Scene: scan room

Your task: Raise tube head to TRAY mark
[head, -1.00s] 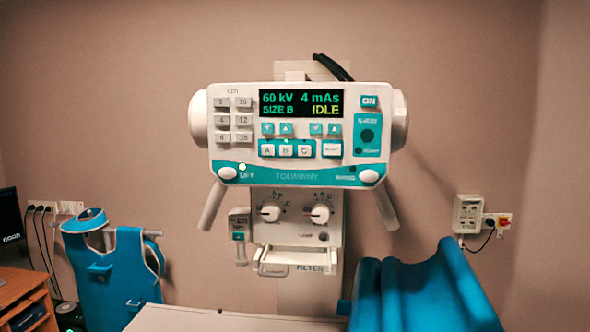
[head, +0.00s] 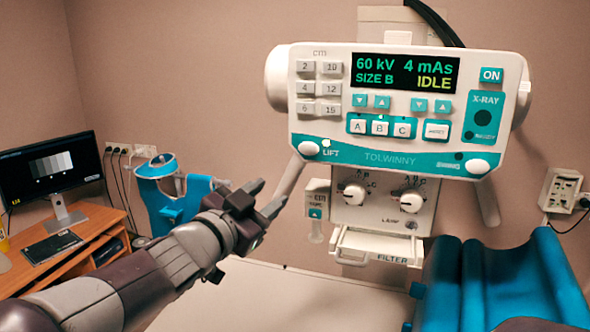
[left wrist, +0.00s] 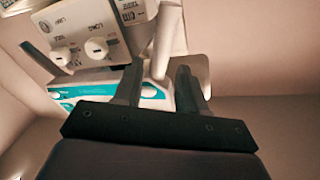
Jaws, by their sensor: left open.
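The tube head (head: 345,52) is a white and teal unit at the right in the head view. Its screen reads 60 kV, 4 mAs, SIZE B, IDLE. A white LIFT knob (head: 308,148) is at its lower left, and a slanted left handle (head: 291,174) hangs below. My left gripper (head: 268,197) is open and empty, just left of and below this handle, apart from it in the picture. In the left wrist view, my open fingers (left wrist: 160,84) point toward the tube head's panel (left wrist: 85,45), which looks upside down. I see no TRAY mark.
A white tape unit (head: 316,200) hangs beside the knob panel, above the filter slot (head: 380,245). A pale tabletop (head: 270,295) lies below. A blue padded piece (head: 500,275) stands at lower right. A blue apron (head: 170,205) and a desk with a monitor (head: 50,168) are at left.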

